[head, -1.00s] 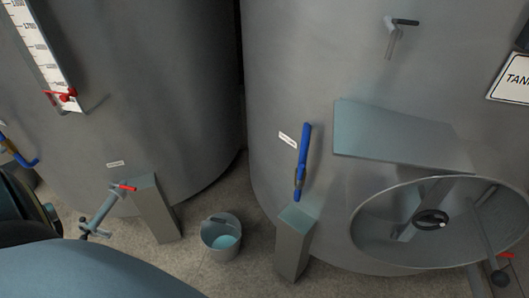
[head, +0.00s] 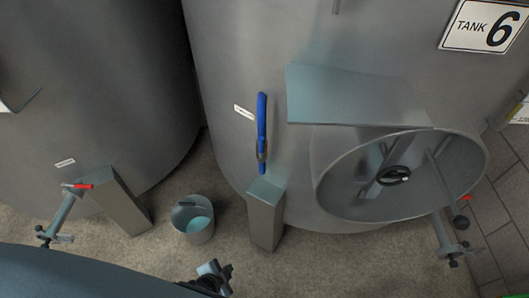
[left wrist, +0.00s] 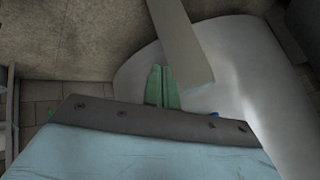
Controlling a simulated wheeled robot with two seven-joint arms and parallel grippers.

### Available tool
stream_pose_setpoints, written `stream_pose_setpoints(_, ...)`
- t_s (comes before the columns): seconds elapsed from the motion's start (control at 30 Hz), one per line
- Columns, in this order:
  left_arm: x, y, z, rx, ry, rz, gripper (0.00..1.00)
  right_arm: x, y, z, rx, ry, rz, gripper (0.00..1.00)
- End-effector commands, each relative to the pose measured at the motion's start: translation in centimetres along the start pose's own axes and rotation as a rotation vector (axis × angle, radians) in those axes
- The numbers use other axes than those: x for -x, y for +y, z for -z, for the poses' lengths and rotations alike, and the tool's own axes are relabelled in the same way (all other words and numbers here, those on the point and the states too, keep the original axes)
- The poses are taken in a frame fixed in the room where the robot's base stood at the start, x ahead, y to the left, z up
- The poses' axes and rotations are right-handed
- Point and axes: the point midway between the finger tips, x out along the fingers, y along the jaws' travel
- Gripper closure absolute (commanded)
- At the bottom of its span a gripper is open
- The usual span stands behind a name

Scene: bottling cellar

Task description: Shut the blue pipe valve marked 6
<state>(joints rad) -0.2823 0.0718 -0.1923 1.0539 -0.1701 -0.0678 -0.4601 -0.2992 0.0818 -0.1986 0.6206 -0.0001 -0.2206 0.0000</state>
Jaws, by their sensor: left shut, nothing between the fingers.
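The blue valve handle (head: 262,125) is on the front of the grey tank (head: 230,60) whose sign reads TANK 6 (head: 487,25). It stands nearly upright, with a small brassy fitting at its lower end, above a grey leg. A small white label beside it is too small to read. My left gripper (head: 211,268) is low at the bottom of the head view, below and left of the handle and apart from it. In the left wrist view its green fingers (left wrist: 163,87) are together and empty. A small blue bit there may be the handle. My right gripper is not in view.
A bucket (head: 194,220) stands on the floor left of the tank leg (head: 265,215). A red-handled tap (head: 78,186) is on the left tank. A round manway (head: 400,175) with a black knob and a flat plate (head: 350,97) jut out right of the handle.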

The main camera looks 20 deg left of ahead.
Motion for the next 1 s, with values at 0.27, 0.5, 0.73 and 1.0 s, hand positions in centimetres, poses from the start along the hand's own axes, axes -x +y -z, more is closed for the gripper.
stream_pose_setpoints(0.27, 4.8, -13.9, 20.0, -0.630, 0.396, 0.503, 1.00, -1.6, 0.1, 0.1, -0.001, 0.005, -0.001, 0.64)
stream_pose_setpoints(0.5, 10.0, -18.1, 26.4, -0.862, 0.466, 0.757, 1.00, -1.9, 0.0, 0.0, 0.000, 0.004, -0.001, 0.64)
stream_pose_setpoints(0.73, 10.6, -18.5, 27.0, -0.884, 0.469, 0.782, 1.00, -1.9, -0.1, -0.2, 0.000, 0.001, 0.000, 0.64)
stream_pose_setpoints(1.0, 10.1, -18.8, 27.4, -0.881, 0.469, 0.782, 1.00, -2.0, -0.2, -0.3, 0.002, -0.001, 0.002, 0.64)
